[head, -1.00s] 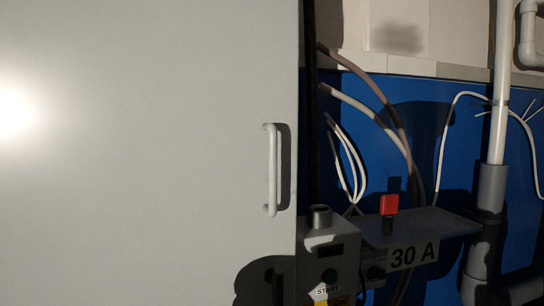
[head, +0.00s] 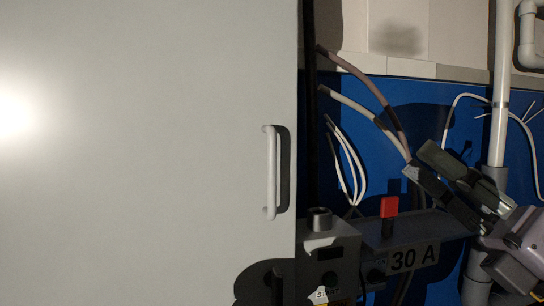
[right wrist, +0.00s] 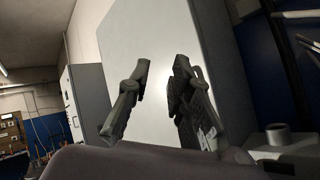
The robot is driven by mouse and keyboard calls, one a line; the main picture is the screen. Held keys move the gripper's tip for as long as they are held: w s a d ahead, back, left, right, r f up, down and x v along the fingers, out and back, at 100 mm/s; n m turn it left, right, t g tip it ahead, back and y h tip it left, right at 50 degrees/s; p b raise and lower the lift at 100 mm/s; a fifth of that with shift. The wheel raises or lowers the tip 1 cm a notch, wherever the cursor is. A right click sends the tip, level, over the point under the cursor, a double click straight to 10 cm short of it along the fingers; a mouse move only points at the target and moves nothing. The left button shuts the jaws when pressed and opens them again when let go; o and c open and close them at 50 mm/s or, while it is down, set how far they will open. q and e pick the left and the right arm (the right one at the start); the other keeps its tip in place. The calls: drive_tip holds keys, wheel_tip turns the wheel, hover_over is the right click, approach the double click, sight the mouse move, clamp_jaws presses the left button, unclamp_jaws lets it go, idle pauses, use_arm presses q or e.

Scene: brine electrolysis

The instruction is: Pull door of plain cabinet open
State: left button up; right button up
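The plain cabinet's light grey door (head: 140,160) fills the left half of the head view and looks shut. Its white vertical bar handle (head: 270,172) sits near the door's right edge. My right gripper (head: 418,160) is at the right of the head view, well to the right of the handle and touching nothing. Its two fingers stand apart, open and empty. In the right wrist view the open fingers (right wrist: 160,75) show in front of the door's pale face (right wrist: 165,50); the handle cannot be made out there. My left gripper is not in view.
A grey control box (head: 330,255) with a round knob stands at the door's lower right. Beside it is a shelf marked 30 A (head: 415,256) with a red switch (head: 389,206). Cables (head: 365,85) hang behind, and a vertical pipe (head: 499,120) runs at the right.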

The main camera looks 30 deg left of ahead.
drive_tip(key=a+n+h, duration=0.5)
drive_tip(key=h, duration=0.1)
drive_tip(key=t+h+p, duration=0.1)
drive_tip(key=p, duration=0.7)
approach(275, 157)
drive_tip(key=a, duration=0.6)
drive_tip(key=w+a, duration=0.1)
drive_tip(key=a, duration=0.3)
drive_tip(key=shift+r, duration=0.15)
drive_tip(key=shift+w+a, duration=0.1)
drive_tip(key=shift+a, duration=0.3)
clamp_jaws()
